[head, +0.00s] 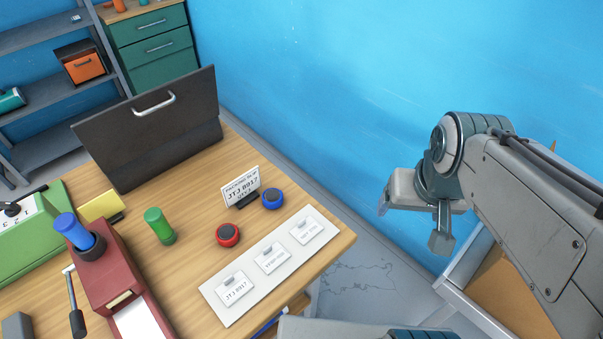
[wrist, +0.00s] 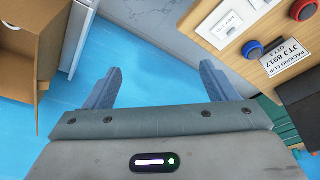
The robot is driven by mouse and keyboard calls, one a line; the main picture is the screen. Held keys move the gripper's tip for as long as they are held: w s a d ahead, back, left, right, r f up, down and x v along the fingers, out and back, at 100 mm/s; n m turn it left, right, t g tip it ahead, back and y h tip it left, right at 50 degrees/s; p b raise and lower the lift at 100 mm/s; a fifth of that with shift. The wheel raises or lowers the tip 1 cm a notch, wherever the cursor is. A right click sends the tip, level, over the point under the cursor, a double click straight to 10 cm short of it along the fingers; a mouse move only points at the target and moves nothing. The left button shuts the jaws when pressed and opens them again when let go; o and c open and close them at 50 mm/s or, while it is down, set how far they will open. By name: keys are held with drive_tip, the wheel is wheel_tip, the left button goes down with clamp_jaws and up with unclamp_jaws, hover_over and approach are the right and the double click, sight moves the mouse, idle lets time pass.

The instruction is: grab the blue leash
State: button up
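No item shows plainly as a leash. A blue round puck-like thing with a dark centre (head: 272,198) lies on the wooden table (head: 195,185), beside the packing slip sign (head: 241,187). It also shows in the wrist view (wrist: 252,49). A thin blue strip (head: 269,325) shows at the bottom edge of the head view, below the tabletop; I cannot tell what it is. My gripper (head: 412,222) is off the table's right side, apart from everything.
A red puck (head: 228,235) and a white card strip (head: 215,291) lie near the blue puck. A green cylinder (head: 159,226), a dark upright case (head: 150,130) and a red press-like device (head: 108,270) crowd the left. An open cardboard box (wrist: 38,50) stands beyond the table.

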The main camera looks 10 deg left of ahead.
drive_tip(key=w+a+f+m+g+b, duration=0.1)
drive_tip(key=w+a+f+m+b, duration=0.15)
drive_tip(key=w+a+b, duration=0.55)
drive_tip(key=m+g+b, duration=0.2)
drive_tip(key=m+b, duration=0.2)
drive_tip(key=m, duration=0.3)
hover_over(272, 195)
wheel_tip(272, 195, down, 17)
drive_tip(key=shift+w+f, duration=0.1)
drive_tip(key=shift+f, duration=2.85)
drive_tip(key=c, duration=1.1)
